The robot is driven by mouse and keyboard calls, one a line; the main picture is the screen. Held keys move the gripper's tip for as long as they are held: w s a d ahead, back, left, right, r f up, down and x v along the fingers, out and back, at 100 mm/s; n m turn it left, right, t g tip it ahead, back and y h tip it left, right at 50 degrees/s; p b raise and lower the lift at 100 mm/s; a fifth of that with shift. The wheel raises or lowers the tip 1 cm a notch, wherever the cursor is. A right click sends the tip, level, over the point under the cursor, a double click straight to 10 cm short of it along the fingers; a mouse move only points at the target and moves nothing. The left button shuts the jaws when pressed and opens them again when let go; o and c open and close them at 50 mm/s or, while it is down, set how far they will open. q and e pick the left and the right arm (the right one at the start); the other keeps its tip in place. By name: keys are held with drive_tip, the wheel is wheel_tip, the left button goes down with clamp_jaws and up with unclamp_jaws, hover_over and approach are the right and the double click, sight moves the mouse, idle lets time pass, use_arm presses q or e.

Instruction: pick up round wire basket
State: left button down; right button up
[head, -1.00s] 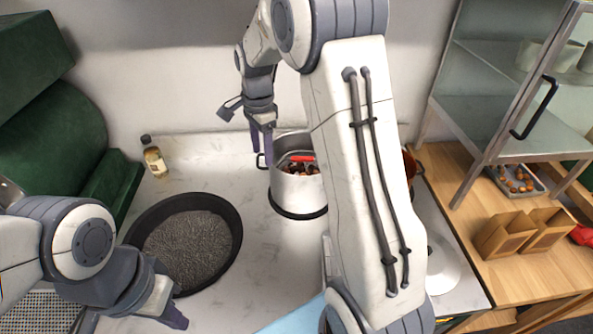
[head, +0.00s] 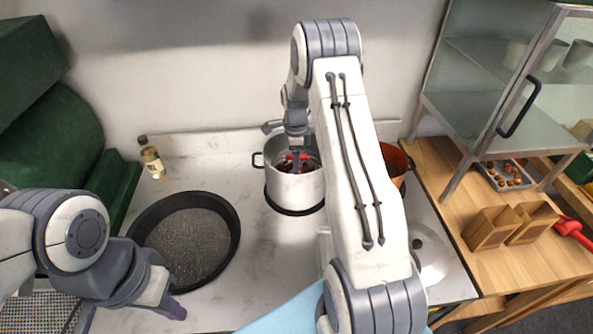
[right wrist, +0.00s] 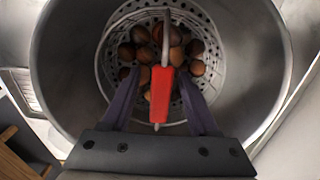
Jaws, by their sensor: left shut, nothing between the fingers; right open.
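The round wire basket (right wrist: 229,85) sits inside a steel pot (head: 297,187) and holds several brown chestnuts (right wrist: 197,67). In the right wrist view it looks like a pale perforated basket with a red-gripped handle (right wrist: 161,92) rising over it. My right gripper (right wrist: 158,100) is open above the pot mouth, its two fingers on either side of the red grip. I cannot tell whether they touch it. In the head view my right gripper (head: 296,160) hides part of the basket. My left gripper (head: 176,312) is shut and empty near the black pan.
A black pan (head: 236,238) lies left of the pot. A bottle (head: 152,162) stands behind it. A copper-coloured pot (head: 394,163) is partly hidden behind my right arm. Paper bags (head: 492,229), a chestnut tray (head: 505,176) and a glass cabinet (head: 480,75) are at right.

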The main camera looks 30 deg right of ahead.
drive_tip(key=shift+f, duration=0.8)
clamp_jaws()
drive_tip(key=shift+w, duration=0.1)
drive_tip(key=shift+r, duration=0.2)
